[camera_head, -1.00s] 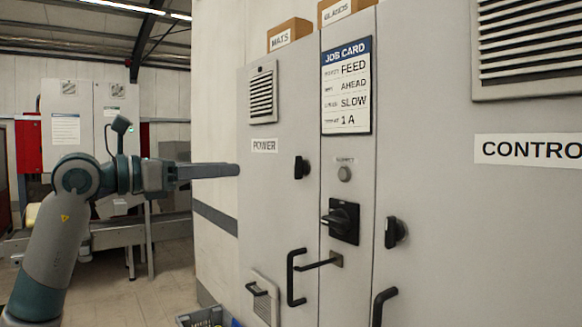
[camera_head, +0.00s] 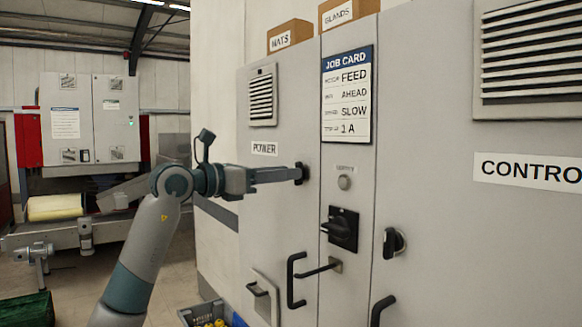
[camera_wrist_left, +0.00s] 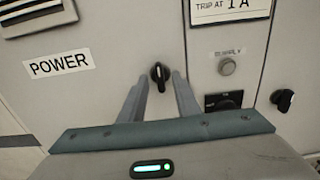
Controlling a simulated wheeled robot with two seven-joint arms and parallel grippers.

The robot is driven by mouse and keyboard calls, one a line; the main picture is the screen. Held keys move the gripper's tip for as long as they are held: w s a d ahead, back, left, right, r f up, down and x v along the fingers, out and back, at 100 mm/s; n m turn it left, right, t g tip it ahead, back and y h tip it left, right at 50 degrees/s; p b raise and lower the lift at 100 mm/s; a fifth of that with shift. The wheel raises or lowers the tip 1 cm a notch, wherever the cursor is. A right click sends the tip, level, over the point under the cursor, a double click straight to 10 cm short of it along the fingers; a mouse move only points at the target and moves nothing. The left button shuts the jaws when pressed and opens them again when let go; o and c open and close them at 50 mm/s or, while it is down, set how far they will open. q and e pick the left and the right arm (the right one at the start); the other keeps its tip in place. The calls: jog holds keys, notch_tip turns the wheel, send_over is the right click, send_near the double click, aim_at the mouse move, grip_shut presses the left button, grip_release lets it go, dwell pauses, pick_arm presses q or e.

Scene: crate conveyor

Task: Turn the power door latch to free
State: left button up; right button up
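The power door latch (camera_head: 305,173) is a small black knob on the grey door with the POWER label (camera_head: 265,148). In the left wrist view the latch (camera_wrist_left: 159,73) looks about upright, with a light line on it. My left gripper (camera_head: 299,174) reaches the latch from the left. In the left wrist view its two fingers (camera_wrist_left: 160,84) are apart, one on each side below the latch. I see a gap between the fingers and the latch, and cannot tell whether the tips are level with it. My right gripper is not in view.
Right of the latch are a supply button (camera_head: 344,182), a black rotary switch (camera_head: 341,228) and the control door's latch (camera_head: 391,243). A black door handle (camera_head: 293,280) stands out below. A crate (camera_head: 205,315) with yellow items is on the floor.

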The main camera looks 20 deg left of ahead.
aim_at(308, 173)
pick_arm(q)
jog(key=shift+x, duration=1.3)
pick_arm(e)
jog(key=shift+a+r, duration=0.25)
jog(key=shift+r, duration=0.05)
pick_arm(q)
grip_shut()
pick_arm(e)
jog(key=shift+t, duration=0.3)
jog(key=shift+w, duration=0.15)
pick_arm(q)
jog(key=shift+s+d+f+m+b, duration=0.1)
jog(key=shift+m+b, duration=0.8)
jog(key=shift+m, duration=2.05)
jog(key=shift+f+m+b, duration=0.1)
jog(key=shift+m+b, duration=0.85)
jog(key=shift+m, duration=2.05)
jog(key=shift+s+d+f+m+b, duration=0.1)
jog(key=shift+m+b, duration=0.8)
jog(key=shift+m, duration=2.05)
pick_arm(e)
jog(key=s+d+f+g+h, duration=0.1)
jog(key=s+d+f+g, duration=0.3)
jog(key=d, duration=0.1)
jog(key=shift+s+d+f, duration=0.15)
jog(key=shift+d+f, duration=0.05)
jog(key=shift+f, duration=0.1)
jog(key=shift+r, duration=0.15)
